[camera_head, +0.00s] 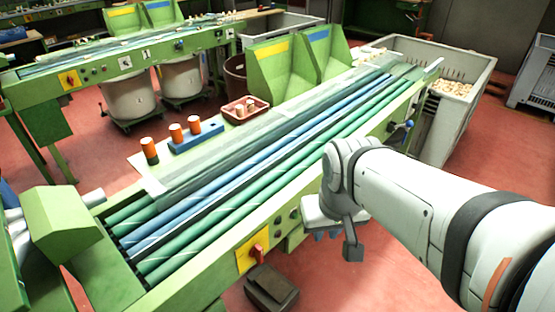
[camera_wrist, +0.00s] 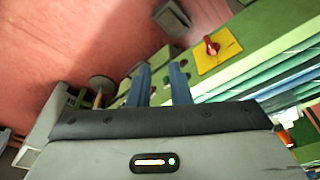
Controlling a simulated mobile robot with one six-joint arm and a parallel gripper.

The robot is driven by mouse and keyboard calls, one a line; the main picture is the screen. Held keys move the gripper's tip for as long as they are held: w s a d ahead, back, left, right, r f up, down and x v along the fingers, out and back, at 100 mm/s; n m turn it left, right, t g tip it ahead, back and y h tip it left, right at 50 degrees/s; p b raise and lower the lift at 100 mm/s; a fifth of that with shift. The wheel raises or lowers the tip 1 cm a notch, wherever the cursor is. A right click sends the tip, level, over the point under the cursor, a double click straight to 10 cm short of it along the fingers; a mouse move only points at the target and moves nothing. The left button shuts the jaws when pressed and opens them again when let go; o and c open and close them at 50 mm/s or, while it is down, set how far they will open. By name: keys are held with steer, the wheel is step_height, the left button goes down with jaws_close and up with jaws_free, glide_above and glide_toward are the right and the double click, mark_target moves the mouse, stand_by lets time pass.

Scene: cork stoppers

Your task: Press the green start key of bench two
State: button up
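The near green bench (camera_head: 215,275) has a front panel with small round keys (camera_head: 294,213) between a yellow plate (camera_head: 243,254) with a red switch (camera_head: 257,253) and my gripper (camera_head: 330,234). My gripper is in front of the panel, to the right of these keys. In the wrist view my gripper (camera_wrist: 161,68) has its two blue fingers apart with nothing between them. The yellow plate (camera_wrist: 226,48) shows there to the right of the fingertips. The fingers and palm hide part of the panel.
A dark box (camera_head: 271,289) stands on the floor below the red switch. Blue and green rollers run along the bench top. A similar bench (camera_head: 130,63) is farther back. A large cork bin (camera_head: 468,122) is at right.

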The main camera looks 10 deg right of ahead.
jaws_close()
stand_by(1.4)
